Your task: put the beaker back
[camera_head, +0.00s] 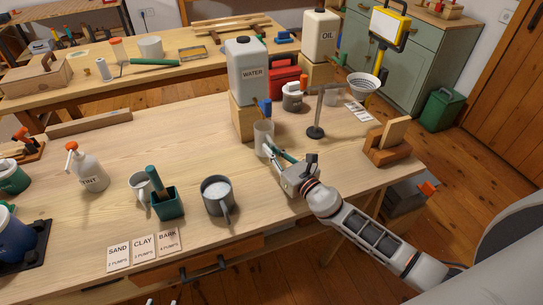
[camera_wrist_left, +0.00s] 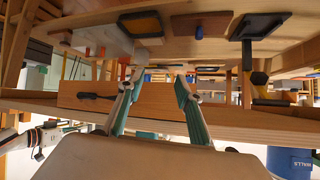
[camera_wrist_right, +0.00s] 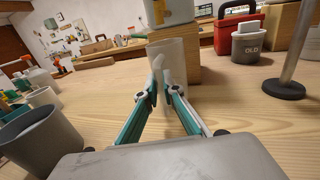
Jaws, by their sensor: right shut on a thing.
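The clear beaker (camera_head: 263,131) is upright at the front of the wooden block under the water container (camera_head: 247,70), close below its blue tap (camera_head: 265,106). My right gripper (camera_head: 269,150) is shut on the beaker. In the right wrist view the beaker (camera_wrist_right: 166,62) stands between the teal fingertips (camera_wrist_right: 164,92). I cannot tell whether its base touches the table. My left gripper (camera_wrist_left: 155,88) is open and empty, low in front of the bench drawer in the left wrist view.
A metal stand (camera_head: 316,131) is right of the beaker, with an OLD pot (camera_head: 292,97) behind. A grey mug (camera_head: 217,194), teal holder (camera_head: 167,203) and TINT bottle (camera_head: 88,168) stand left. A wooden block holder (camera_head: 387,148) is at the right edge. Cards (camera_head: 143,247) lie in front.

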